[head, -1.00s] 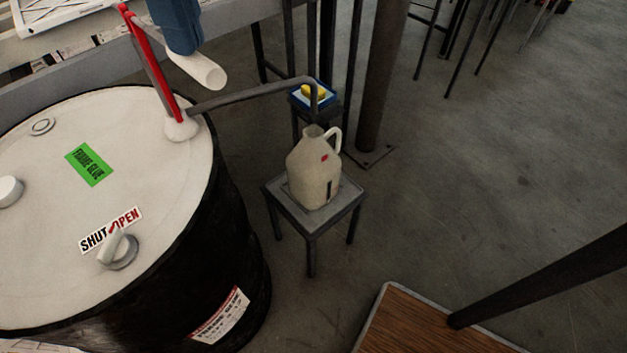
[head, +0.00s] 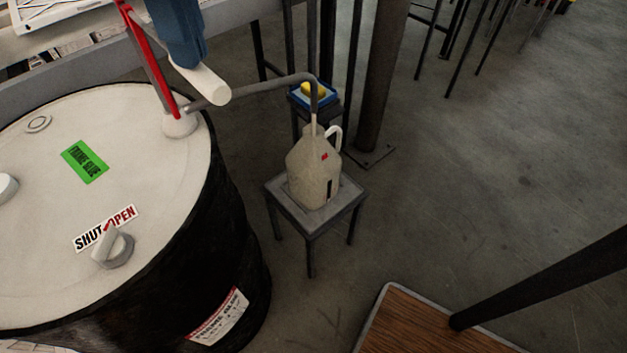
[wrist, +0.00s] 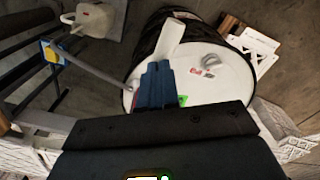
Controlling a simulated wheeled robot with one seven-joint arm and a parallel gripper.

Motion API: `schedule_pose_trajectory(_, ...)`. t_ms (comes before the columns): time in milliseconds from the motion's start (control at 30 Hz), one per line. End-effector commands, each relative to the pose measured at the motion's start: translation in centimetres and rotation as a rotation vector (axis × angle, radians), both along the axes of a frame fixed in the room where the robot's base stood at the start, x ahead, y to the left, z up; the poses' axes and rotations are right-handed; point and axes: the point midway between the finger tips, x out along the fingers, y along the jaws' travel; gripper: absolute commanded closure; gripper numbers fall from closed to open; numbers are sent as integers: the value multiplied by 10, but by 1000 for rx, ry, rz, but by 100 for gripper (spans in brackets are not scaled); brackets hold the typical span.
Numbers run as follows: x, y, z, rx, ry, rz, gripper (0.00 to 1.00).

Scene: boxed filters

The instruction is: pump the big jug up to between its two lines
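The big cream jug (head: 314,172) stands upright on a small grey stool (head: 290,212), its handle at the right. It has a red mark and a dark upright strip; two separate lines are too small to make out. The grey spout (head: 262,86) bends down into the jug's mouth. The red pump lever (head: 148,55) rises from the drum lid. My blue-fingered gripper (head: 182,50) appears shut on the white pump handle (head: 208,84), which sticks out past the fingers in the wrist view (wrist: 171,38). The jug also shows in the wrist view (wrist: 96,20).
The black drum (head: 228,215) has a white lid with a green label and a knob (head: 113,250) beside a SHUT/OPEN sign. A yellow item (head: 313,89) sits on a blue-topped stand behind the jug. A dark post (head: 382,80) stands behind. The floor at right is mostly clear.

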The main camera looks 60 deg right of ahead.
Motion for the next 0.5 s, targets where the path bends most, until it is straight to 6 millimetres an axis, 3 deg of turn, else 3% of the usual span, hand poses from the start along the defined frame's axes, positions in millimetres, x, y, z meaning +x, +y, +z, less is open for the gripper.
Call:
schedule_pose_trajectory(267,-1,0,-15,0,1,1,100)
schedule_pose_trajectory(500,-2,0,-16,-1,2,1,100)
